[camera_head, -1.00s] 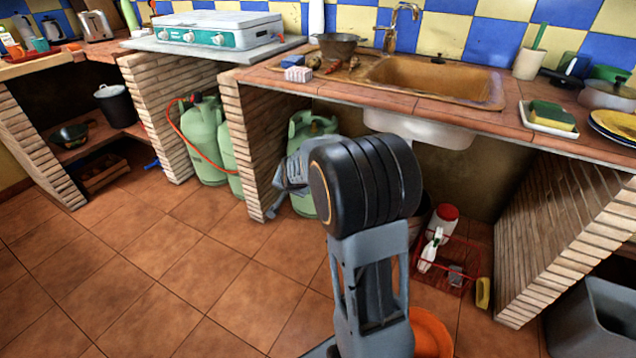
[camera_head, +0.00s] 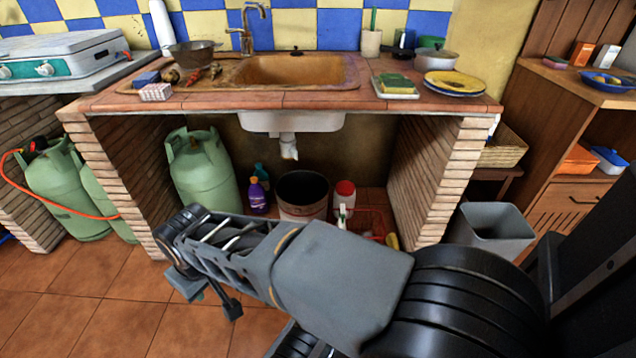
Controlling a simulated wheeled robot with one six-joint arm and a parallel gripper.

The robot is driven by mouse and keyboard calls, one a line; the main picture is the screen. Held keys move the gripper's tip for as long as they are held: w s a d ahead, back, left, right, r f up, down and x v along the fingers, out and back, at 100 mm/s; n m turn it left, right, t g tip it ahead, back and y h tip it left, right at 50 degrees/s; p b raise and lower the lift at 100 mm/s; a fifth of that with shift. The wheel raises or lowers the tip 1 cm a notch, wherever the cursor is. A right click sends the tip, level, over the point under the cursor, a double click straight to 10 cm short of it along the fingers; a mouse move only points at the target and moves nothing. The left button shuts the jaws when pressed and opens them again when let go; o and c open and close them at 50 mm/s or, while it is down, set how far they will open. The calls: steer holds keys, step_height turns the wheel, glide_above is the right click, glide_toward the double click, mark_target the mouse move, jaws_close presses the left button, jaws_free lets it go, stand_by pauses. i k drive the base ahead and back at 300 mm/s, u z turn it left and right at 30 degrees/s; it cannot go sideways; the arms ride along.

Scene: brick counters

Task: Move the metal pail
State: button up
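The pail (camera_head: 302,212) stands upright on the floor under the sink counter, with a dark inside and a pale, brownish outer wall. Its rim and front show; its lowest part is partly hidden behind my arm. My gripper (camera_head: 207,293) is at the lower left, in front of the counter and left of the pail, apart from it. Its finger parts point down over the floor tiles. I see nothing held, but the angle does not show how far apart the fingers are.
A purple bottle (camera_head: 257,195) stands left of the pail, a red-lidded white container (camera_head: 344,196) right of it. A green gas cylinder (camera_head: 203,172) and brick pillars (camera_head: 440,185) flank the space. A sink drain (camera_head: 288,147) hangs above. A grey bin (camera_head: 490,232) stands right.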

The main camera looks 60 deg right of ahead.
mark_target(302, 195)
steer(key=z, duration=0.05)
steer(key=k, duration=0.5)
steer(key=u, duration=0.4)
steer(key=i, duration=2.5)
steer(key=z, duration=3.1)
